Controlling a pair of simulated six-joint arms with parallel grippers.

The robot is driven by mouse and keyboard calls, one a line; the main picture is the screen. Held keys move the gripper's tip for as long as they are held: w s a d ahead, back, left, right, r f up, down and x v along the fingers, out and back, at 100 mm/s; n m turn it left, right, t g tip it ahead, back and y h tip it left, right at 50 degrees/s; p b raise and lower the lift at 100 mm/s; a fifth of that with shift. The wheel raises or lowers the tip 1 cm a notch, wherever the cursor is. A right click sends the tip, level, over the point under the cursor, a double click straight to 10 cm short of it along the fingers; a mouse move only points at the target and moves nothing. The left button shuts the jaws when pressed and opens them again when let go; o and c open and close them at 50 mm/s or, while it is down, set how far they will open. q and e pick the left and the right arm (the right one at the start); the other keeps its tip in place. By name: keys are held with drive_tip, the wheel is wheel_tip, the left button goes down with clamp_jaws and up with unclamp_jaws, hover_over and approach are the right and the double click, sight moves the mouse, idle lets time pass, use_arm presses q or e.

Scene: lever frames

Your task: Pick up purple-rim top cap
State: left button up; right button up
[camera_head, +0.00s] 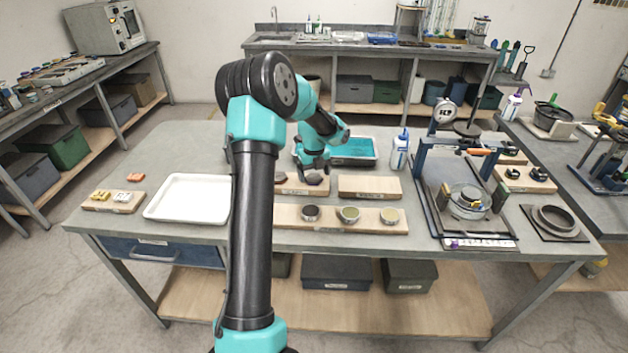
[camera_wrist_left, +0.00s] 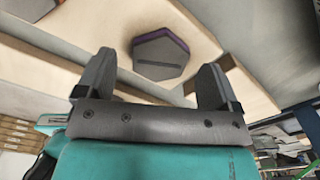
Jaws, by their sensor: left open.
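The purple-rim top cap (camera_wrist_left: 161,56) is a grey hexagonal piece with a purple edge and a dark slot. It lies on a light wooden board (camera_wrist_left: 95,28) in the left wrist view. In the head view the cap (camera_head: 315,180) shows as a small dark shape on the board, partly hidden by my gripper. My left gripper (camera_head: 314,172) is just above it, pointing down. In the left wrist view its two fingers (camera_wrist_left: 158,72) are apart, one toward each side of the cap, with nothing between them. My right gripper is not in view.
A white tray (camera_head: 168,210) is at the left. A board with round parts (camera_head: 287,217) lies in front. A blue-lined tray (camera_head: 362,147) and white bottle (camera_head: 399,152) stand behind. A blue-framed press fixture (camera_head: 423,185) is at the right. An empty-looking board (camera_head: 368,188) lies beside the cap's board.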

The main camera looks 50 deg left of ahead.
use_arm(q)
drive_tip(key=shift+f, duration=0.6)
drive_tip(key=c, duration=1.2)
